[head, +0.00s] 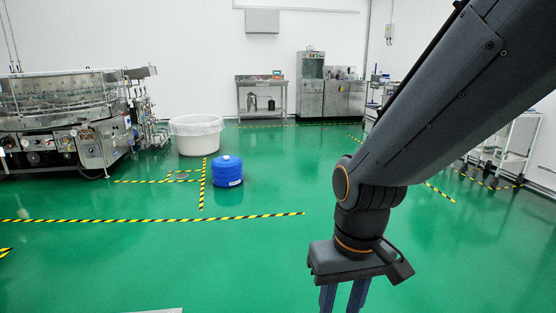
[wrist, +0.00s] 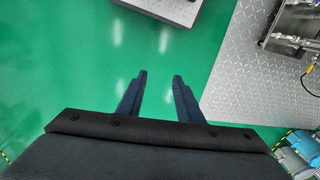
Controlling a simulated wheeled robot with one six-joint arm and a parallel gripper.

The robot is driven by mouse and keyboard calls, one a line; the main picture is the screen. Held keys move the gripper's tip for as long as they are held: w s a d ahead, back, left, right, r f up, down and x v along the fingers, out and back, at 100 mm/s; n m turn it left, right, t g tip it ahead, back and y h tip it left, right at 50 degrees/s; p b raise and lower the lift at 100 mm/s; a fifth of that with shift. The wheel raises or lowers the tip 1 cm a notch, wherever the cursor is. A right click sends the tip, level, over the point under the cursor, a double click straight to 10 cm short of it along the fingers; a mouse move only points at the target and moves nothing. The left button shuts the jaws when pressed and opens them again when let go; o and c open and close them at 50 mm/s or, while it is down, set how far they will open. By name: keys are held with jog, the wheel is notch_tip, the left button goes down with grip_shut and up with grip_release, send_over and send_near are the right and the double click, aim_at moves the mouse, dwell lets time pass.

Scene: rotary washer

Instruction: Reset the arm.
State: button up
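My arm comes down from the upper right in the head view, and my gripper (head: 342,298) points downward at the bottom edge, its fingertips cut off. In the wrist view my gripper (wrist: 161,75) shows two blue fingers with a clear gap between them. Nothing is between the fingers; only green floor shows there. The gripper is apart from everything around it.
A rotary washer (head: 62,115) stands at the left, beside a white bin (head: 196,135) and a blue drum (head: 228,172). A bench (head: 262,97) and steel cabinets (head: 330,92) line the back wall. The wrist view shows a grey patterned plate (wrist: 240,85) at the right. Open green floor (head: 240,255) lies between.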

jog(key=s+d+r+m+p, duration=0.2)
jog(key=d+r+p, duration=0.6)
jog(key=r+p, duration=0.2)
jog(key=p, duration=0.2)
jog(key=shift+s+d+r+h+p, duration=0.15)
jog(key=shift+d+r+h+p, duration=0.1)
jog(key=shift+r+h+p, duration=0.1)
